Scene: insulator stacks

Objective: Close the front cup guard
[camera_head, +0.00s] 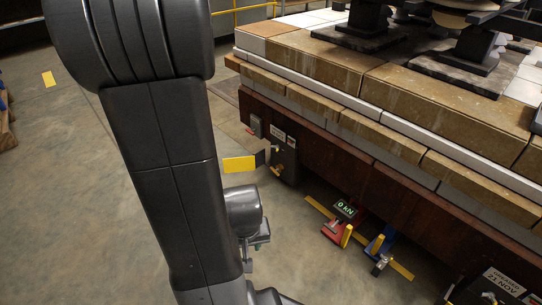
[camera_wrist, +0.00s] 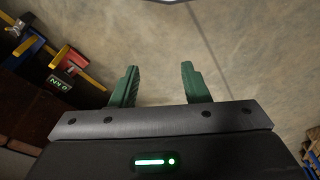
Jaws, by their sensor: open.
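No part is clearly recognisable as the front cup guard. The fingers are hardly visible there.
A red device (camera_head: 336,230) with a lit "0 kN" display (camera_head: 345,208) and a blue device (camera_head: 380,244) stand at the base's foot. They also show upper left in the wrist view. The block-topped brown base (camera_head: 400,205) fills the right. Floor (camera_head: 50,200) at left is clear.

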